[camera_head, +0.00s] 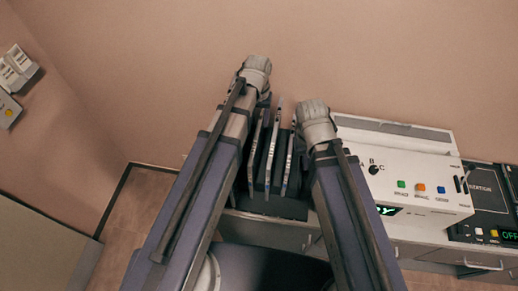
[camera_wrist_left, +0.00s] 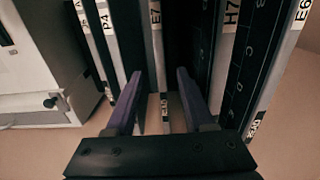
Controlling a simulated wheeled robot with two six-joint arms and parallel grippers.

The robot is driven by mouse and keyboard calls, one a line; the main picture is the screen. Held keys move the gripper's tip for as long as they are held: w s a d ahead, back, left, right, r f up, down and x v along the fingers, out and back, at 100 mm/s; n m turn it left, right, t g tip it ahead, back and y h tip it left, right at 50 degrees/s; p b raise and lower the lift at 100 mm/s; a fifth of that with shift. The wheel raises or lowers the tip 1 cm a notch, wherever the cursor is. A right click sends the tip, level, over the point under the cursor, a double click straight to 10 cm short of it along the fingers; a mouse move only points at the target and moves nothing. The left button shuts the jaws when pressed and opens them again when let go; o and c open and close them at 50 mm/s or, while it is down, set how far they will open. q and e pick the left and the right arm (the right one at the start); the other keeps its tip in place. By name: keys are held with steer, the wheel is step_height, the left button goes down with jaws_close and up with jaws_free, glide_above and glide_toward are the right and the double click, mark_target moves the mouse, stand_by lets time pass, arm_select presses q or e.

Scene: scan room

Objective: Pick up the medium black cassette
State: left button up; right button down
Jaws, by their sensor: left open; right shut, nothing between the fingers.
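Several thin upright cassettes (camera_head: 271,152) with pale edges stand in a dark rack (camera_head: 262,206) between my two arms. In the left wrist view their edges carry labels, among them E7 on one cassette (camera_wrist_left: 157,50) and H7 on another (camera_wrist_left: 227,50). I cannot tell which is the medium black cassette. My left gripper (camera_wrist_left: 160,72) is open, its fingers apart on either side of the E7 edge and the dark gap beside it. No grip on a cassette shows. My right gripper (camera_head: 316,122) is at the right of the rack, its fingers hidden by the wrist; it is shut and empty.
A white control box (camera_head: 400,170) with coloured buttons stands right of the rack, close to my right arm. A black panel (camera_head: 490,200) is beyond it. The wall (camera_head: 200,60) is close behind. Drawers (camera_head: 470,262) lie below the counter.

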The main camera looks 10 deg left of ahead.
arm_select(q)
steer(key=shift+w+f+b, duration=0.15)
steer(key=shift+f+b, duration=0.2)
steer(key=shift+f, duration=0.2)
steer(key=shift+w+f+b, duration=0.15)
steer(key=shift+f+b, duration=0.15)
steer(key=shift+f, duration=0.2)
arm_select(e)
steer(key=shift+w+f, duration=0.25)
steer(key=shift+f, duration=0.8)
arm_select(q)
step_height(320, 180, down, 8)
steer(key=b, duration=0.7)
steer(key=shift+w+r+b, duration=0.15)
steer(key=shift+b, duration=0.2)
arm_select(e)
step_height(320, 180, down, 8)
steer(key=shift+r, duration=0.15)
arm_select(q)
jaws_close()
